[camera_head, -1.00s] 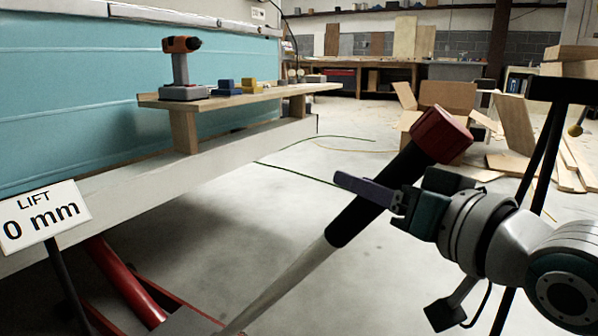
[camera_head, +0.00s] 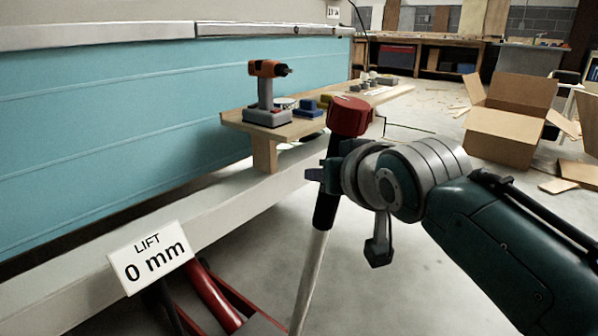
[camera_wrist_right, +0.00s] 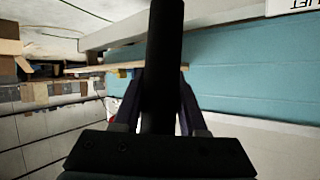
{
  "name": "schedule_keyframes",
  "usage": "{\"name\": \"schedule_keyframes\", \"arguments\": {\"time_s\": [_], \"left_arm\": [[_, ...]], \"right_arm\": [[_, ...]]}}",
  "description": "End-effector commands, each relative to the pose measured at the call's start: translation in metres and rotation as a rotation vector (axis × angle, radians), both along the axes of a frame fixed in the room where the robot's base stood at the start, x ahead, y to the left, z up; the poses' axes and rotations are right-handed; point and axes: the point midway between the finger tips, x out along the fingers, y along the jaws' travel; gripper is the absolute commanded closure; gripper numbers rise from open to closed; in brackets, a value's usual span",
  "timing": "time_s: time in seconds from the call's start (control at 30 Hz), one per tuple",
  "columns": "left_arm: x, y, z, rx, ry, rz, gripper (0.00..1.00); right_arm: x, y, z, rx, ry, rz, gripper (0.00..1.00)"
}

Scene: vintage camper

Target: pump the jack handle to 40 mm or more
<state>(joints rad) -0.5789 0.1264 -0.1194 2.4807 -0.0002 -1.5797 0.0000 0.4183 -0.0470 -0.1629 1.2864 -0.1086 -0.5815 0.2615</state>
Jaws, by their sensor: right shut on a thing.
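The jack handle (camera_head: 314,262) is a pale metal rod with a black grip (camera_head: 327,205) and a red end cap (camera_head: 349,116). It stands steep, leaning slightly right at its top. My right gripper (camera_head: 322,180) is shut around the black grip below the red cap. In the right wrist view the gripper (camera_wrist_right: 158,105) has a finger on each side of the black grip (camera_wrist_right: 163,45). The lift sign (camera_head: 151,257) reads 0 mm. Part of the red jack (camera_head: 215,297) shows at the bottom beside the sign; the rest is out of frame. My left gripper is not seen.
The blue camper wall (camera_head: 120,120) with a pale lower beam runs along the left. Open concrete floor lies between.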

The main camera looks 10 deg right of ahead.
Motion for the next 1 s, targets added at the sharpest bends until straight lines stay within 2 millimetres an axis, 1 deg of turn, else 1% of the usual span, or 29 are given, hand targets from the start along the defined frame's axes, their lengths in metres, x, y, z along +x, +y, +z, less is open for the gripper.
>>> {"name": "schedule_keyframes", "arguments": {"time_s": [0.03,0.47,0.5,0.77,1.0], "left_arm": [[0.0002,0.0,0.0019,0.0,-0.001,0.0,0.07],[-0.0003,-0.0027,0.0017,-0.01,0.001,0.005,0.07],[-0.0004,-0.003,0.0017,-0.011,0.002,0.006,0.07],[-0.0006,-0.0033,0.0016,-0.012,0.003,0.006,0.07],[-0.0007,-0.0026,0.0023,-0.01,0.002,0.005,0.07]], "right_arm": [[0.0027,0.0032,0.0041,0.002,-0.003,0.002,1.0],[0.0038,0.0057,0.0014,-0.011,0.009,0.006,1.0],[0.0037,0.0058,0.0013,-0.011,0.01,0.006,0.57],[0.0036,0.0051,0.0011,-0.008,0.01,0.004,0.29],[0.0031,0.0043,0.0015,-0.007,0.011,0.002,0.29]]}}
